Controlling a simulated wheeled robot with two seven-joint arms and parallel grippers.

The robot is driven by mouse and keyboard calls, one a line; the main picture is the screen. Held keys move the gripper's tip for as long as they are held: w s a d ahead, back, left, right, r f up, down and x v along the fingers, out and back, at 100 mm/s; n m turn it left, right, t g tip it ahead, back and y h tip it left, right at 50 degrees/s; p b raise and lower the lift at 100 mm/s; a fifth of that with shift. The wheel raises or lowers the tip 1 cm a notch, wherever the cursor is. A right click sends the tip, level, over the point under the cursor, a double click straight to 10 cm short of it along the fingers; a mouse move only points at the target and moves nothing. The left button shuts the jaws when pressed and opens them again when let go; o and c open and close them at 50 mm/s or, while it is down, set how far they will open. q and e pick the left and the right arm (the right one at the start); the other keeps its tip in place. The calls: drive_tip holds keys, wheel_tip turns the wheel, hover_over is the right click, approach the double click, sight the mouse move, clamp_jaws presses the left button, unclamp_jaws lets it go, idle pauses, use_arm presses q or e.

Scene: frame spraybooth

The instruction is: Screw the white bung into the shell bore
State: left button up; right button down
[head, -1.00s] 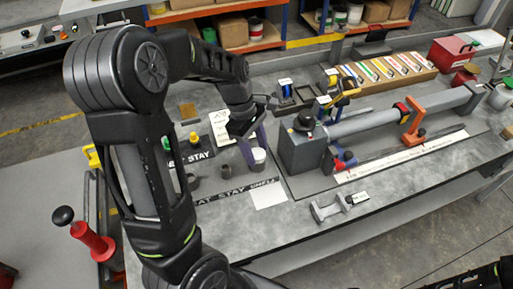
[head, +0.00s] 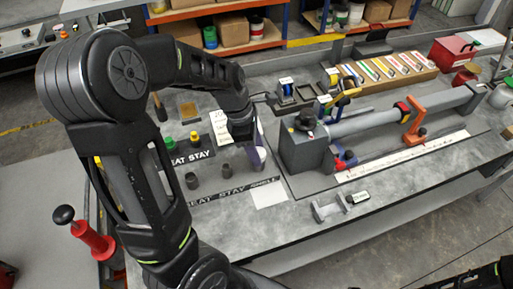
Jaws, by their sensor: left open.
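The gripper is open. The fingers and arm partly hide the bung, so I cannot tell whether they touch it. I cannot make out the shell bore for certain. My right gripper is out of view; only a dark part of my arm shows at lower right.
A grey block (head: 303,152) with a long grey tube (head: 372,119) and an orange clamp (head: 411,124) lies right of the gripper. Green and yellow caps (head: 194,137) stand behind on the left. Bare bench shows in front.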

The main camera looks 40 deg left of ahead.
use_arm(q)
drive_tip(key=n+t+y, duration=0.1)
drive_tip(key=n, duration=0.3)
drive_tip(key=shift+s+d, duration=0.1)
drive_tip(key=shift+n, duration=0.3)
drive_tip(key=n+y, duration=0.1)
drive_tip(key=n, duration=0.3)
drive_tip(key=shift+n+t, duration=0.3)
drive_tip(key=c, duration=1.1)
drive_tip(key=shift+m+h+b, duration=0.45)
drive_tip(key=shift+m+h, duration=0.05)
drive_tip(key=shift+m, duration=1.8)
clamp_jaws()
